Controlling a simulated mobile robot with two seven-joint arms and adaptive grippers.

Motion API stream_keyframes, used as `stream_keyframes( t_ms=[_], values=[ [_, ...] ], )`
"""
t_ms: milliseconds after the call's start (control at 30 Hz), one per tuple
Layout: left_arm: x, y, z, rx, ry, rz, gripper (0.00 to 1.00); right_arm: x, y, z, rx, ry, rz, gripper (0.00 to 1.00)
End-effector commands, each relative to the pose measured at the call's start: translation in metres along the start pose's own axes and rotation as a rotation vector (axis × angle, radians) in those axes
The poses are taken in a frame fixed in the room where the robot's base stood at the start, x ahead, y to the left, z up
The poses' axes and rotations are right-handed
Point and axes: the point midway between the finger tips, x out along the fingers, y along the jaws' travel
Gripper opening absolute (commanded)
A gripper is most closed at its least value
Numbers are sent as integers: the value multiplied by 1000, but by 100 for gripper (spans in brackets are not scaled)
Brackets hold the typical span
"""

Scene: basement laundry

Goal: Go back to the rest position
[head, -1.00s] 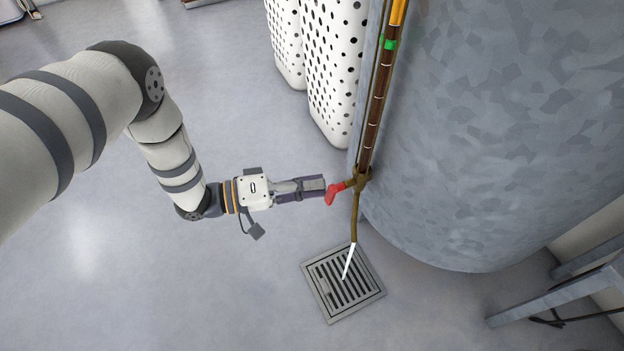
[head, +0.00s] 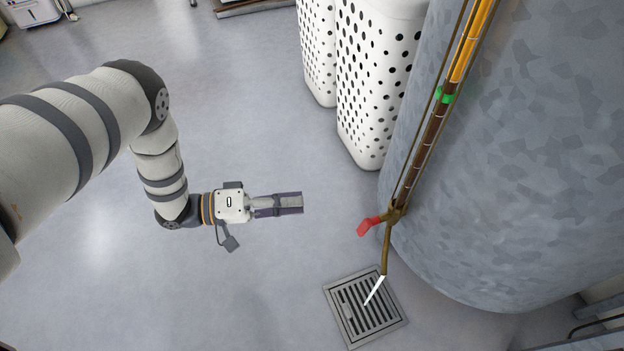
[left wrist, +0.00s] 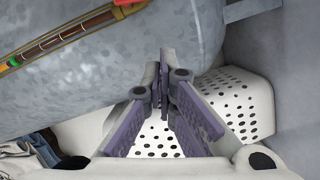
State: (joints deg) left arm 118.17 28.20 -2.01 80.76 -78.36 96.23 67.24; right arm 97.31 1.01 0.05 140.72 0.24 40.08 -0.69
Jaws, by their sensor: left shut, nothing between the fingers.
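My left gripper (head: 299,203) is shut and empty, held over the open floor to the left of the drain valve. Its purple-grey fingers also show closed together in the left wrist view (left wrist: 163,80). The valve's red handle (head: 368,226) is a clear gap to the right of the fingertips, not touched. The brass valve spout (head: 387,250) points down, and a thin white stream (head: 374,290) comes from its end toward the floor drain. Part of the red handle shows at the top edge of the left wrist view (left wrist: 124,3). My right gripper is not in view.
A big grey metal tank (head: 520,150) fills the right side, with a sight tube (head: 425,140) bearing a green marker (head: 445,96). White perforated baskets (head: 375,80) stand behind. A grated floor drain (head: 345,312) lies below the spout. The floor at left is clear.

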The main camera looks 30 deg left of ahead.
Motion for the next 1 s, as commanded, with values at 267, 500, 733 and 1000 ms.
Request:
stream_keyframes(
  t_ms=[267, 500, 733, 1000],
  values=[
    [-7, -1, 0, 0, -1, -1, 0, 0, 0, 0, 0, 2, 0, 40],
    [-6, 0, 0, 1, -1, 0, 0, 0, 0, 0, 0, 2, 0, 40],
    [-13, -54, 81, -28, 3, -322, 0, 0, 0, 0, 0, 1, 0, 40],
    [-146, -73, 305, -107, -470, -1044, 0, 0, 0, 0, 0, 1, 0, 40]
  ],
)
